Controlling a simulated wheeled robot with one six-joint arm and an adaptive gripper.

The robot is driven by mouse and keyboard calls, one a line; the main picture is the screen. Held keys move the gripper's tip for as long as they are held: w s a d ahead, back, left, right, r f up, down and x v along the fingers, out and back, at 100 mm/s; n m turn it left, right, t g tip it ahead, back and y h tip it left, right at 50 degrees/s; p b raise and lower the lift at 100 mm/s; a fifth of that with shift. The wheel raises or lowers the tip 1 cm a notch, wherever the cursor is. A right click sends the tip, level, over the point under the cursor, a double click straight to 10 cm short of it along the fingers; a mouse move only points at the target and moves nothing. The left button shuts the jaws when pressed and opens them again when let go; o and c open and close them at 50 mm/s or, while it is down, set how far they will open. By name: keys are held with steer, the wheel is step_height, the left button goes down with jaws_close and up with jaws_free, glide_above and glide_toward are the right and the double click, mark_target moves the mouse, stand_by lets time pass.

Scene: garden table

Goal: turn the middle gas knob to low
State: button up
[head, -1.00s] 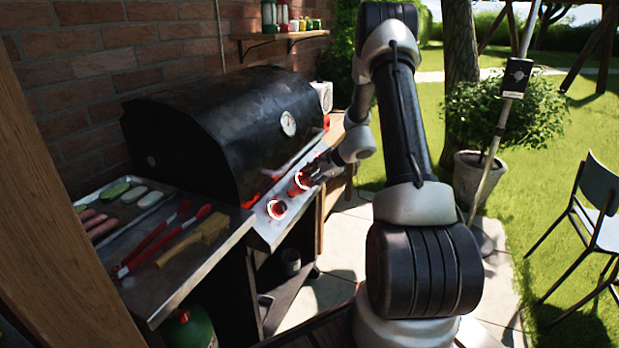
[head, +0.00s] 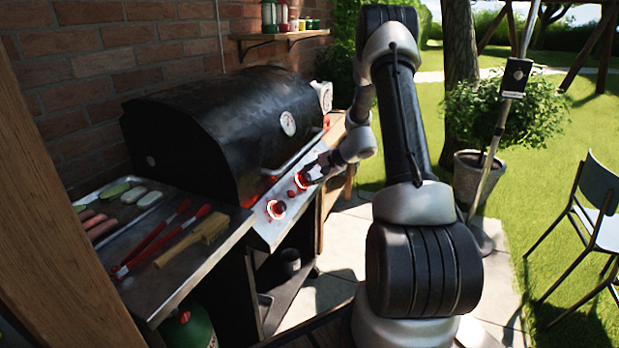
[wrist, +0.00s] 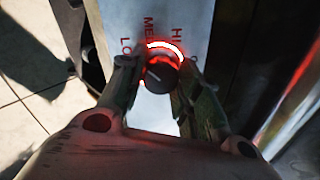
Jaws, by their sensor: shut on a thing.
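My gripper (wrist: 159,72) has one finger on each side of a dark round gas knob (wrist: 160,76) and is shut on it. The knob has a glowing red-white ring at its far side. Labels LO, MED and HI curve around it, with another at the right partly hidden. A short pale mark on the knob is visible, but its exact setting is hard to read. In the head view my gripper (head: 316,170) reaches the grill's sloping front panel (head: 263,231) at a lit knob (head: 301,181). Another lit knob (head: 276,209) sits nearer, to the left.
The black grill hood (head: 215,125) is closed behind the panel. A side shelf (head: 160,300) holds red tongs (head: 160,240), a brush (head: 195,238) and a food tray (head: 128,235). A green gas bottle (head: 186,330) stands below.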

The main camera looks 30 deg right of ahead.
stand_by(0.3)
steer(key=o, duration=1)
steer(key=shift+o, duration=0.2)
steer(key=v, duration=1.2)
